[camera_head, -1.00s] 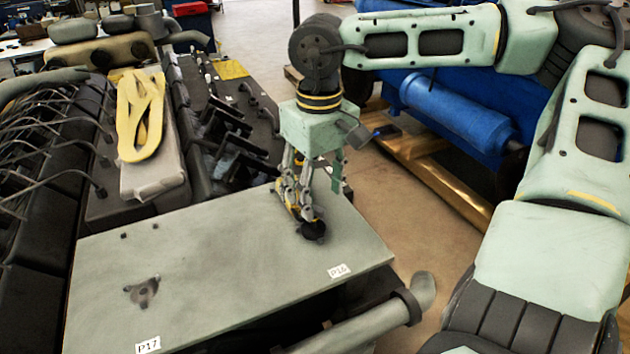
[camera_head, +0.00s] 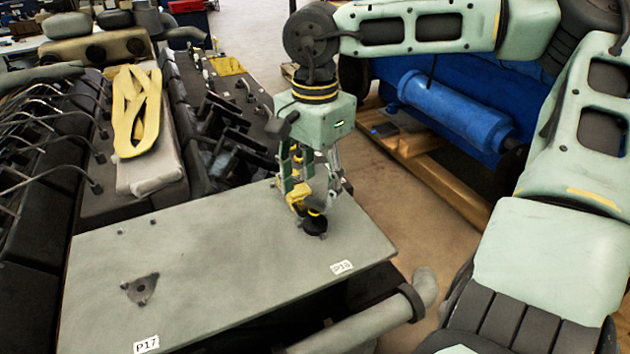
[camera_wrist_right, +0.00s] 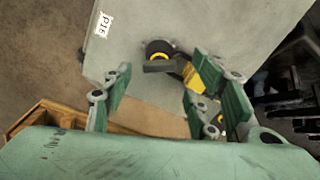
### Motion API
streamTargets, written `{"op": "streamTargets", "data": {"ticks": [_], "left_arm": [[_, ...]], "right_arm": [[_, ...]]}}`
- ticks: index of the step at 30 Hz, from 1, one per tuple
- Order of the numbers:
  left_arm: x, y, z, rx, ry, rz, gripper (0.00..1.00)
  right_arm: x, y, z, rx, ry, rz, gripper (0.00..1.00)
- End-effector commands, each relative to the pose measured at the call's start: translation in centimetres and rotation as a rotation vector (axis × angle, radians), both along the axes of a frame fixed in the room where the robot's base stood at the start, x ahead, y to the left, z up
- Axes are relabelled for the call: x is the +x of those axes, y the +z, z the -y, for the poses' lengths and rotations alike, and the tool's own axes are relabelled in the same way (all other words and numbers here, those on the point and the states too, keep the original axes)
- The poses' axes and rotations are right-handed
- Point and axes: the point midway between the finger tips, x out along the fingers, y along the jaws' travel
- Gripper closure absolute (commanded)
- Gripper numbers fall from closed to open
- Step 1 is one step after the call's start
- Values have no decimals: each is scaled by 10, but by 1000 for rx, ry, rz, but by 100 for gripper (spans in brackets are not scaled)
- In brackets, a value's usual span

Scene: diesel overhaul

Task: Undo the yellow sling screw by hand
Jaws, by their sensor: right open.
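The sling screw (camera_head: 314,224) stands on the grey plate near its P16 label. It has a round black base and a yellow ring, and its upper part is partly hidden by my right gripper in the head view. My right gripper (camera_head: 308,192) points down around the screw's top. In the right wrist view the screw (camera_wrist_right: 158,52) shows beyond and between the open fingers of the gripper (camera_wrist_right: 157,72). A dark bar and a yellow piece lie near the right-hand finger; I cannot tell whether they touch it. My left gripper is not in view.
A yellow strap (camera_head: 126,110) lies on the engine behind. A pipe (camera_head: 365,322) passes below the plate's front edge. A blue machine (camera_head: 455,108) on a wooden pallet stands at right.

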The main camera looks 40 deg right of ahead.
Motion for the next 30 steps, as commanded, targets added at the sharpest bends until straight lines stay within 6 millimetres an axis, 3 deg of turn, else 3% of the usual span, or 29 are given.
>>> {"op": "streamTargets", "data": {"ticks": [13,15,27,30], "left_arm": [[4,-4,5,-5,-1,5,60],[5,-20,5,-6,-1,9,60],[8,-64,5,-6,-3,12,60],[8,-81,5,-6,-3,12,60]], "right_arm": [[0,0,1,-1,-617,1,47],[1,-6,1,-3,-728,5,47],[1,-5,1,-2,-1378,5,47],[0,-25,0,-2,-1401,-3,47]]}}
